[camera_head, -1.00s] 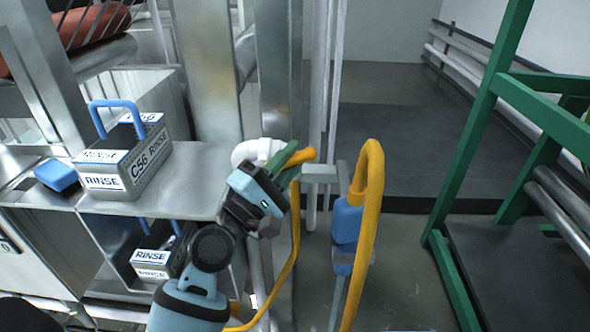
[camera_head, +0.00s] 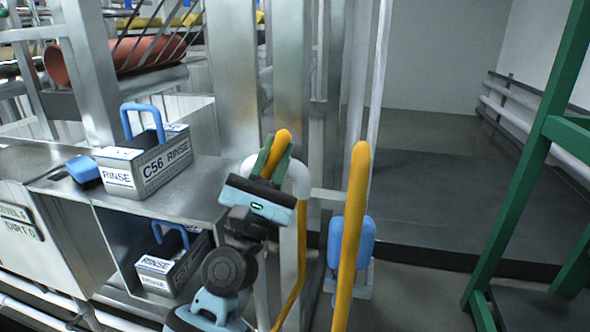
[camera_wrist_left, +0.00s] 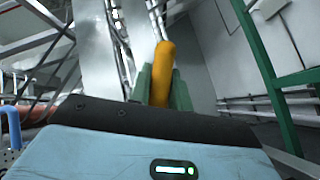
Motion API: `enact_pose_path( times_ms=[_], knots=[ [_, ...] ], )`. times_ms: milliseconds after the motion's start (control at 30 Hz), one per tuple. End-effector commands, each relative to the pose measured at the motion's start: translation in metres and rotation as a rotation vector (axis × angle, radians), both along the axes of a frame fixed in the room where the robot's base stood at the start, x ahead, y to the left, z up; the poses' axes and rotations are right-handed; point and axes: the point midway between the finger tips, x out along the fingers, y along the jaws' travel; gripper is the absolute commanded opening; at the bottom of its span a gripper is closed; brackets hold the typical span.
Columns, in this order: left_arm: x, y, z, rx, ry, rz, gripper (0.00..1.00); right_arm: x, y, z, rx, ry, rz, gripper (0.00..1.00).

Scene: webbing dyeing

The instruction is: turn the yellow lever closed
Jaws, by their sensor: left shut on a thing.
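The yellow lever (camera_head: 281,139) stands upright, tilted a little to the right, in front of a metal post in the head view. My left gripper (camera_head: 272,157) is shut on it, with its green fingers on either side of the grip and the lever's rounded end sticking out above them. In the left wrist view the lever (camera_wrist_left: 163,75) rises between the two fingertips (camera_wrist_left: 161,88). The lever's lower part and its pivot are hidden behind my gripper. My right gripper is not in view.
A white pipe bend (camera_head: 299,176) stands just right of my gripper. Metal "RINSE" boxes (camera_head: 165,163) sit on the shelf at left. A green frame (camera_head: 530,160) stands at far right; dark floor (camera_head: 420,200) lies between.

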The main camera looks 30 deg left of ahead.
Motion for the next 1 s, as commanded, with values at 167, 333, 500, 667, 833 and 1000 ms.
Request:
enact_pose_path(
  times_ms=[167, 333, 500, 667, 833, 1000],
  knots=[
    [-0.002, 0.008, 0.002, -0.152, -0.044, -0.006, 0.0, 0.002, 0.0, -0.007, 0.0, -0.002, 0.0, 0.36],
    [-0.004, 0.015, 0.004, -0.267, -0.077, -0.006, 0.0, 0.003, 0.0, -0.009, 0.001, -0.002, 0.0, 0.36],
    [-0.006, 0.02, 0.005, -0.352, -0.101, -0.006, 0.0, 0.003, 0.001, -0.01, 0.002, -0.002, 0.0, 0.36],
    [-0.006, 0.023, 0.006, -0.398, -0.116, -0.004, 0.0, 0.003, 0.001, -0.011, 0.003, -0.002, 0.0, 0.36],
    [-0.007, 0.025, 0.006, -0.42, -0.123, -0.004, 0.0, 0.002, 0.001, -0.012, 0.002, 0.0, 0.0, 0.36],
    [-0.007, 0.025, 0.006, -0.427, -0.124, -0.004, 0.0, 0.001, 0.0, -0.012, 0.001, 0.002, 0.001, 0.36]
  ],
)
